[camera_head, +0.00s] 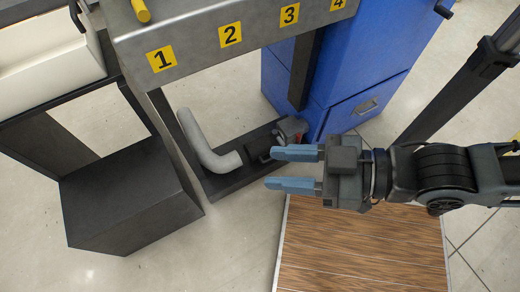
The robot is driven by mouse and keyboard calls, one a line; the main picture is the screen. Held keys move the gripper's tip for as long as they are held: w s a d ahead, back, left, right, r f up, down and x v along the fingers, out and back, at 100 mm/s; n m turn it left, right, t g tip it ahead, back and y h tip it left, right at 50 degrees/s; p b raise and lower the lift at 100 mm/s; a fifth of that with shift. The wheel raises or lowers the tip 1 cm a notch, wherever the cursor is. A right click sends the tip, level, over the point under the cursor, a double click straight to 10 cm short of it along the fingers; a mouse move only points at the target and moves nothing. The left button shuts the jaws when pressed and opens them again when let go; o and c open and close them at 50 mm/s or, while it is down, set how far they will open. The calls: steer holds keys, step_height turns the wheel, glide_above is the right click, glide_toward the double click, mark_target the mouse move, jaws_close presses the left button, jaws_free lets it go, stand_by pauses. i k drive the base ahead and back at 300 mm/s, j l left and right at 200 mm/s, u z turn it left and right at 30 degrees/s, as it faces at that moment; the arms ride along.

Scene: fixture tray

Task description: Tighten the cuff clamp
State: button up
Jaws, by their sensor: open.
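A grey bent hose or pipe (204,146) rises from a dark low base plate (222,184) below the numbered grey tray. A dark piece with a reddish part (291,129) sits at the right end of this base, partly covered by my gripper. It may belong to the cuff clamp, but I cannot tell. A small dark loop (262,152) shows between the pipe and my gripper. My gripper (279,169) is open, its two blue fingers pointing left, with nothing visible between them. It appears just right of the pipe's end; its height above the base is unclear.
The grey tray (195,55) has yellow labels 1 to 4 and a yellow peg (141,10). A blue cabinet (335,85) stands behind my gripper. A dark block (130,198) is at left, a wood-topped surface (360,250) below my arm. Open floor shows at bottom centre.

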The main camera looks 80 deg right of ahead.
mark_target(275, 134)
steer(key=j+z, duration=0.35)
steer(key=k+j+z, duration=0.1)
steer(key=z, duration=0.3)
steer(key=k+j+z, duration=0.15)
steer(key=z, duration=0.2)
